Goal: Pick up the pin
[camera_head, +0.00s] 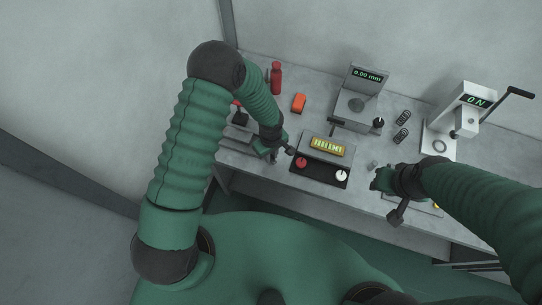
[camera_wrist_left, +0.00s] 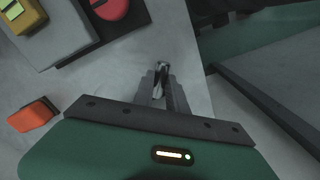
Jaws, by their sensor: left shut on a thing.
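My left gripper (camera_head: 271,153) is low over the front left part of the workbench, left of the panel with the yellow display. In the left wrist view, my left gripper (camera_wrist_left: 160,85) is shut on a small, slim grey piece, which looks like the pin (camera_wrist_left: 161,68). The fingers hide most of it. The pin cannot be made out in the head view. My right gripper (camera_head: 385,184) is over the right front of the bench, and its fingers are too small and dark to read.
A panel with a yellow display (camera_head: 328,146) has a red knob (camera_head: 301,162) and a white knob (camera_head: 341,175). Behind are a red bottle (camera_head: 276,77), an orange block (camera_head: 298,103), a gauge reading 0.00 mm (camera_head: 366,84), springs (camera_head: 402,118) and a lever press (camera_head: 466,119).

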